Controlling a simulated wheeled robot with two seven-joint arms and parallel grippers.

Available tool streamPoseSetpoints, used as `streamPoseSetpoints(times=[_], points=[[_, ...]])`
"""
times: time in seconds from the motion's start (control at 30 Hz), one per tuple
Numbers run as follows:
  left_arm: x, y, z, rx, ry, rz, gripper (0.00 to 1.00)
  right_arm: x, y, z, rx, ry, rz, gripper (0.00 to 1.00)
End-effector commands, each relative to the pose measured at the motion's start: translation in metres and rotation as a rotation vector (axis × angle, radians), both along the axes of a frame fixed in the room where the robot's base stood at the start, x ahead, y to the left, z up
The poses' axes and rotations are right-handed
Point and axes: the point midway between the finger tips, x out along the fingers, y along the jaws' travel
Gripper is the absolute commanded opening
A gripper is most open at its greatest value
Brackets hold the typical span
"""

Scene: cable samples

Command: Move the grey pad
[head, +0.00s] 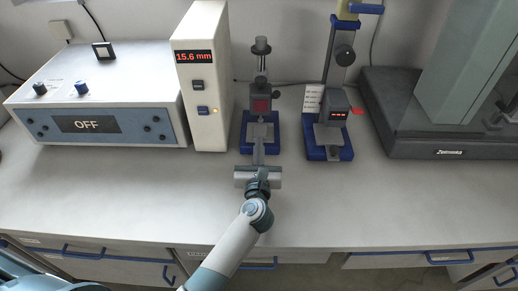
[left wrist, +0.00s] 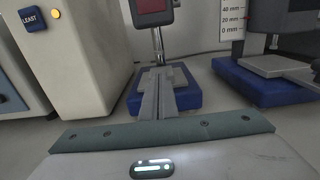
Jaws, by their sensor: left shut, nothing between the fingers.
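A small stand with a blue base (head: 246,140) and a grey plate (head: 268,130) stands in the middle of the bench. A second stand with a blue base (head: 343,153) is to its right and also carries a grey plate (left wrist: 270,64). I cannot tell which grey piece is the pad. My left gripper (head: 259,145) is shut and empty, its fingertips at the front of the middle stand's base and plate. In the left wrist view its fingers (left wrist: 157,82) hide part of the base. I cannot tell whether they touch the stand. My right gripper is not in view.
A white upright box reading 15.6 mm (head: 208,100) stands just left of the middle stand. A wide box reading OFF (head: 95,110) is farther left. A dark machine with a glass shield (head: 430,142) stands right. The front bench is clear.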

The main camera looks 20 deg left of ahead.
Motion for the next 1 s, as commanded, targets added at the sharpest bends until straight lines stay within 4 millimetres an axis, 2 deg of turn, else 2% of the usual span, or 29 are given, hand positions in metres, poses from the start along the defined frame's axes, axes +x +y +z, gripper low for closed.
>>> streamPoseSetpoints(times=[0.27, 0.57, 1.0], points=[[0.001, 0.0, 0.0, 0.0, 0.0, 0.0, 0.0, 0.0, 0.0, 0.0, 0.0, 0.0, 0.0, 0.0], [0.03, 0.009, 0.0, 0.0, -0.001, 0.002, 0.0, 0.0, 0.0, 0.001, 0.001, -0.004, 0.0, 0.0], [0.03, 0.008, 0.0, 0.0, -0.001, 0.001, 0.0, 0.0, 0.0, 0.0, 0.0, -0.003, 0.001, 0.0]])
